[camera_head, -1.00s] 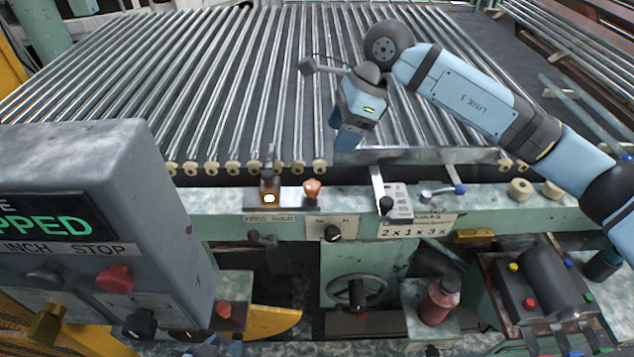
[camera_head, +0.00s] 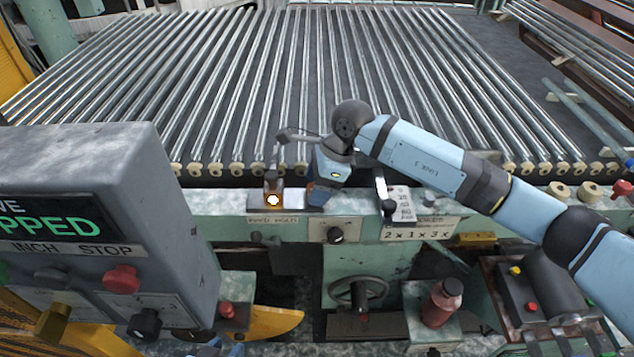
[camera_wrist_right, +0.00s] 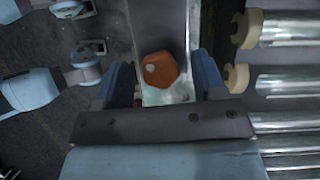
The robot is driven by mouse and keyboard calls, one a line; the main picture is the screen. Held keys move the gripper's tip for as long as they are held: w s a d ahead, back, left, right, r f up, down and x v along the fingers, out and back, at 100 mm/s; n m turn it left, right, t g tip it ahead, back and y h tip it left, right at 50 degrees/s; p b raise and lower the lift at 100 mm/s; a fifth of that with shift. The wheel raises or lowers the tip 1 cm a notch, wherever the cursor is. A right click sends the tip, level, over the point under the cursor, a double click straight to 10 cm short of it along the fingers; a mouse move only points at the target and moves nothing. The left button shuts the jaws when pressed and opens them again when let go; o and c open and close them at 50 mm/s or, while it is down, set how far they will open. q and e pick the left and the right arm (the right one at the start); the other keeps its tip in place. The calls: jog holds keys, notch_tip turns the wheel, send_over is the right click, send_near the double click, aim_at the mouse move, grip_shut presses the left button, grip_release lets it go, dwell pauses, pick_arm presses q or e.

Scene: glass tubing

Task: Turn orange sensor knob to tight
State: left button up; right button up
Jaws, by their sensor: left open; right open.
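The orange sensor knob (camera_wrist_right: 160,69) shows in the right wrist view, with a pale spot on its top. It sits between the two spread fingers of my right gripper (camera_wrist_right: 162,82), with room on both sides. In the head view my right gripper (camera_head: 322,194) points down over the green rail and hides the knob. I cannot tell how far the fingertips reach down beside it. Only small blue parts of my left gripper (camera_head: 210,348) show at the bottom edge of the head view, below the rail and away from the knob.
A sensor block with a lit lamp (camera_head: 272,198) stands close left of my right gripper. A scale plate with a lever (camera_head: 400,204) is close to its right. Glass tubes on rollers (camera_head: 240,90) lie behind. A grey control box (camera_head: 90,200) fills the left front.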

jog(key=shift+c, duration=1.3)
jog(key=c, duration=0.6)
jog(key=shift+c, duration=0.2)
